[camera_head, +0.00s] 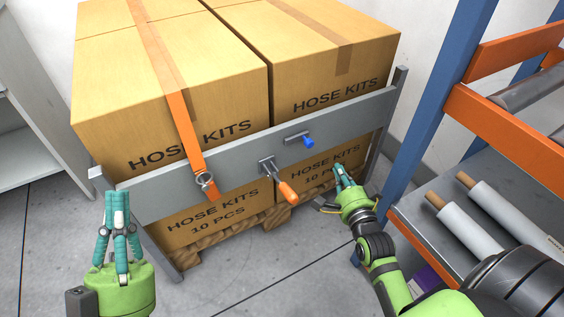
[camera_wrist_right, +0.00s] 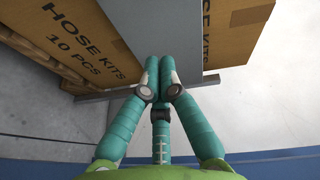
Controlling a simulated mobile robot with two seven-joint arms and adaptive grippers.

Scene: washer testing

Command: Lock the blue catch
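The blue catch (camera_head: 308,141) is a small blue knob at the right end of a short dark bolt on the grey crossbar (camera_head: 240,165), which runs across the front of the stacked boxes. A lever with an orange handle (camera_head: 287,191) sits lower left of it, pointing down to the right. My right gripper (camera_head: 341,168) is empty, below and right of the catch, apart from it. Its fingertips are together in the right wrist view (camera_wrist_right: 160,62), with the crossbar behind them; the catch is not visible there. My left gripper (camera_head: 117,195) is empty and shut, pointing up at lower left.
Cardboard boxes (camera_head: 335,50) marked HOSE KITS stand on a wooden pallet (camera_head: 280,215). An orange strap (camera_head: 180,110) with a metal ring (camera_head: 205,181) hangs over the crossbar. A blue and orange rack (camera_head: 425,110) with rolls stands close at right. The floor in front is clear.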

